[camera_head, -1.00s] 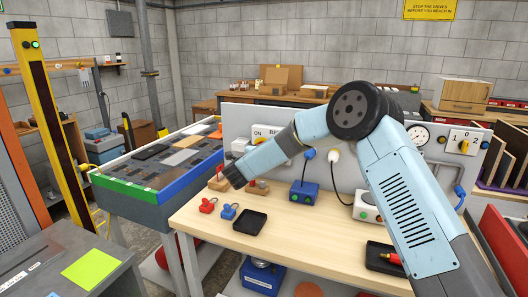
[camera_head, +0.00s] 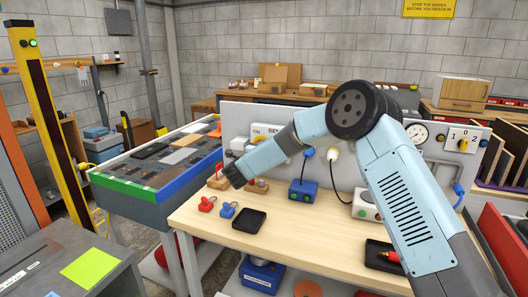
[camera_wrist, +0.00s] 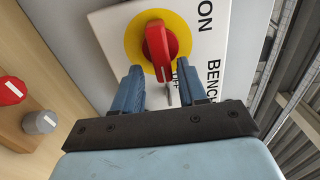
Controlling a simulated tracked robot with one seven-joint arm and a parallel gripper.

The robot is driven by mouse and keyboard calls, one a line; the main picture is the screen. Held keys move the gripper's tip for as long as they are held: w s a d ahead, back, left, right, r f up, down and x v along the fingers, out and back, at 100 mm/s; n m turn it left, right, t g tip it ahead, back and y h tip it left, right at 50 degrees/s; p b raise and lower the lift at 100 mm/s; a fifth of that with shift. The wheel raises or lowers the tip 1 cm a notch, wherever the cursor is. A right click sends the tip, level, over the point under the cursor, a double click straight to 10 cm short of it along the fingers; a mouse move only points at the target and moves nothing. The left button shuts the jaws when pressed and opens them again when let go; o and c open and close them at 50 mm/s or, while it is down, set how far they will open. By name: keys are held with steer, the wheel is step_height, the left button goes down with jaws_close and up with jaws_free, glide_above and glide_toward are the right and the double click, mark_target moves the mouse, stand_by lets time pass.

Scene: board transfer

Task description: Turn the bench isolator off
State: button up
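The bench isolator has a red rotary handle (camera_wrist: 157,45) on a yellow disc (camera_wrist: 132,42), set on a white plate (camera_wrist: 110,28) lettered ON, OFF and BENCH. The handle's white-marked end points down the wrist picture, close by the OFF lettering. My gripper (camera_wrist: 160,68) is open, its two blue-grey fingers either side of the handle's lower end, with a gap on each side. Whether the fingertips reach the handle's depth I cannot tell. In the head view the plate (camera_head: 262,131) is partly behind my arm and the handle is hidden.
Below the panel, the bench (camera_head: 310,233) carries red (camera_head: 207,204) and blue (camera_head: 228,210) small items, a black tray (camera_head: 249,221) and a blue box (camera_head: 303,191). In the wrist view, red (camera_wrist: 11,90) and grey (camera_wrist: 39,122) knobs sit on wooden blocks at left.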

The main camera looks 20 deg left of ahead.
steer(key=shift+a, duration=0.1)
steer(key=s, duration=0.9)
steer(key=s+a, duration=0.1)
steer(key=s, duration=0.3)
steer(key=shift+s, duration=0.35)
